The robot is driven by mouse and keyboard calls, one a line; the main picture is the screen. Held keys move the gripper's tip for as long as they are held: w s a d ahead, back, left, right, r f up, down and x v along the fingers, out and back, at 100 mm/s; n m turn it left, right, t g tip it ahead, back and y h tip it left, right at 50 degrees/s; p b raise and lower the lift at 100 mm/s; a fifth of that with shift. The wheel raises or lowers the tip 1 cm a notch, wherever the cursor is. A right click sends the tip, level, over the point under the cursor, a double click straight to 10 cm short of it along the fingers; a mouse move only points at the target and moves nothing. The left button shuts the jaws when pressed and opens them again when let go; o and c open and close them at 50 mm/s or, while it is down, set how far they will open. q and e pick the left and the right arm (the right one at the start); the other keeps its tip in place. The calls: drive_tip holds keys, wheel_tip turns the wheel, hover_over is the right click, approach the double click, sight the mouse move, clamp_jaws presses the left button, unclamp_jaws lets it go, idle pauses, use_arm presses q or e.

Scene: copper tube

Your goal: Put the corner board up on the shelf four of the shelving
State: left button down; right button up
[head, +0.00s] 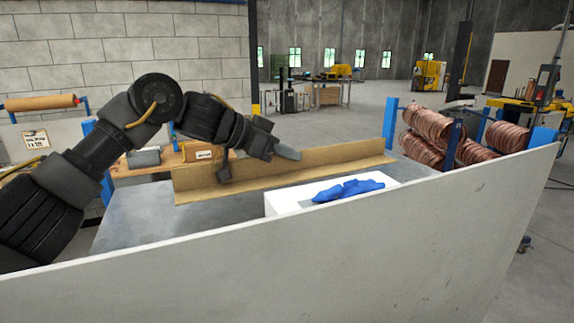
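The corner board (330,162) is a long brown L-shaped strip of cardboard. It lies along the grey shelf surface (140,215), one flange flat and the other upright at the back. My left gripper (256,165) is over the left half of the board with its two fingers spread wide. One finger points down in front of the upright flange, and the other reaches right near its top edge. I cannot tell whether either finger touches the board. My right gripper is not in view.
A white box (290,204) with a blue cloth-like item (348,190) on it stands in front of the board. A tall grey panel (330,260) crosses the foreground. Copper coils (430,125) are at the right, between blue posts (390,122). A small orange-brown box (203,152) sits behind the board.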

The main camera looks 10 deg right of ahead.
sight(297, 170)
use_arm(q)
wheel_tip(297, 170, down, 3)
drive_tip(key=shift+r, duration=0.15)
drive_tip(key=shift+w+a, duration=0.1)
drive_tip(key=shift+w, duration=0.05)
drive_tip(key=shift+f, duration=0.2)
drive_tip(key=shift+s+f, duration=0.1)
drive_tip(key=shift+s, duration=0.1)
drive_tip(key=c, duration=1.6)
unclamp_jaws()
drive_tip(key=shift+w, duration=0.1)
drive_tip(key=shift+c, duration=0.2)
